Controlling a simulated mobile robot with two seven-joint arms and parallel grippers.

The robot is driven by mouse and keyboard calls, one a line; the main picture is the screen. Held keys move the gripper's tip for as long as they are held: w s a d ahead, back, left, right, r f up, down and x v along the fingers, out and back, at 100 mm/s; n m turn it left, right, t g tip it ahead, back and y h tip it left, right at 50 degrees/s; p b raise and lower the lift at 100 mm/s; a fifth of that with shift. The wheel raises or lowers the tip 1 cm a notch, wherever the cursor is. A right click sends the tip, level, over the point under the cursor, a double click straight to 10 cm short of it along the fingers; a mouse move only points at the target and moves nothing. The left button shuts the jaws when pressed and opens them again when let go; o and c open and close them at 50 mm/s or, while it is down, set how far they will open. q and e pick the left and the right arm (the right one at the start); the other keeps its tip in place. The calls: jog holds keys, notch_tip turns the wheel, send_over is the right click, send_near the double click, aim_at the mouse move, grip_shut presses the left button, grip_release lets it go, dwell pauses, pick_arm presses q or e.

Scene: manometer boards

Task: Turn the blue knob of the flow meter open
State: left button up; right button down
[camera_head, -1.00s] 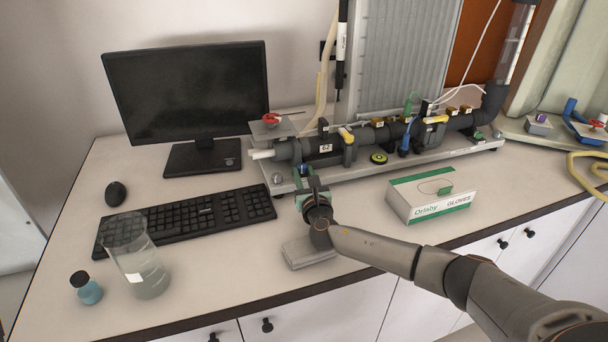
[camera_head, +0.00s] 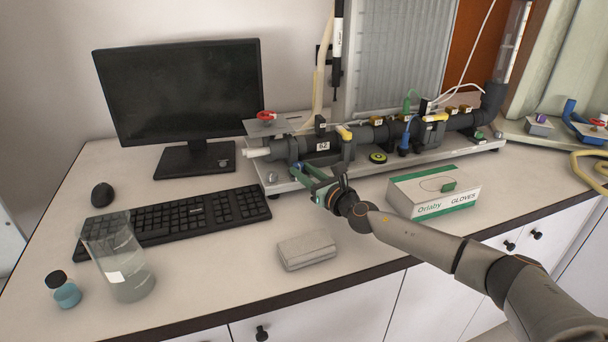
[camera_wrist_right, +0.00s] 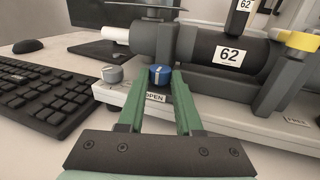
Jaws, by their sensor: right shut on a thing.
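The blue knob (camera_wrist_right: 159,74) with a pale pointer mark shows in the right wrist view, on the front of the flow meter's light base plate (camera_head: 350,171). A label reading "OPEN" sits just below it. My right gripper (camera_head: 303,172) reaches the knob from the front; its green fingers are shut on it, one on each side, as the right wrist view (camera_wrist_right: 160,82) shows. In the head view the fingers hide the knob. The flow meter's dark pipe (camera_head: 290,149), marked 62, lies behind it. My left gripper is not in view.
A grey knob (camera_wrist_right: 113,75) sits left of the blue one. A beaker (camera_head: 119,258) and small bottle (camera_head: 63,290) stand front left.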

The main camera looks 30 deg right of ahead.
jog(key=c, duration=0.6)
grip_release()
jog(key=shift+s+d, duration=0.1)
jog(key=shift+s, duration=0.4)
jog(key=s, duration=0.6)
jog(key=s+d, duration=0.1)
jog(key=s, duration=0.2)
jog(key=shift+s+f+b, duration=0.1)
jog(key=shift+s+b, duration=0.2)
jog(key=shift+s+d, duration=0.1)
jog(key=shift+s, duration=0.8)
